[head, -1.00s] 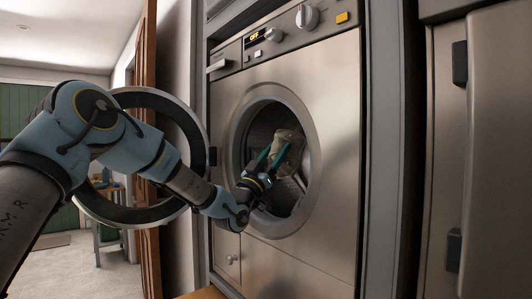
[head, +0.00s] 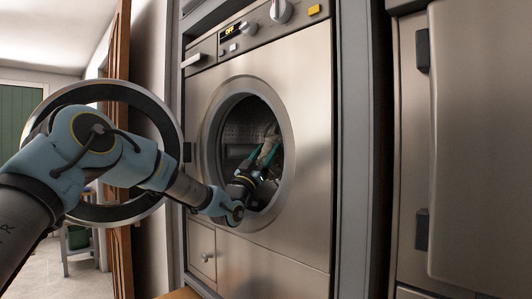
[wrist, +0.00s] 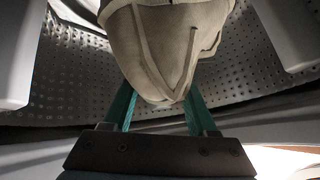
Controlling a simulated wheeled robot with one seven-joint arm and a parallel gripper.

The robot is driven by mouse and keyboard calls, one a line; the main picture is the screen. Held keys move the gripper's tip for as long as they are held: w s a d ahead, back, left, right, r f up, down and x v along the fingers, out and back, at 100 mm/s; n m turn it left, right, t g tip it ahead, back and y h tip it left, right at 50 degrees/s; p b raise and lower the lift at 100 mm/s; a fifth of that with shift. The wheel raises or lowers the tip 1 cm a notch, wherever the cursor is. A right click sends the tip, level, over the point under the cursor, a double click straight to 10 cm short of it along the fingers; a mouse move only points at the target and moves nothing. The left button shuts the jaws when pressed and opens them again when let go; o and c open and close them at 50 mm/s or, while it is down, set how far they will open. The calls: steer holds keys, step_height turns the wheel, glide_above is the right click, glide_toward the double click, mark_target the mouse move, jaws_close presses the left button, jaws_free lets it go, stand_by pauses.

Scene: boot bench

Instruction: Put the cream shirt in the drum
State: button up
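The cream shirt (wrist: 165,45) hangs bunched between the teal fingers of my gripper (wrist: 162,92) in the wrist view. In the head view a small part of the shirt (head: 270,135) shows above the fingertips of my gripper (head: 265,156), inside the round opening. The drum's perforated metal wall (wrist: 75,70) surrounds the shirt in the wrist view.
The round door (head: 172,112) stands swung open to the left, behind my arm. The opening's metal rim (head: 288,150) is close around my gripper. Pale drum paddles (wrist: 287,35) flank the shirt. A steel cabinet (head: 480,130) stands at the right.

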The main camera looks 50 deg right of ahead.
steer(key=o, duration=0.4)
steer(key=shift+o, duration=0.2)
steer(key=shift+a+f+b, duration=0.35)
steer(key=shift+f+b, duration=0.1)
steer(key=shift+b, duration=0.05)
steer(key=s+a+b, duration=0.1)
steer(key=a+b, duration=0.3)
steer(key=a, duration=0.8)
steer(key=shift+s, duration=0.35)
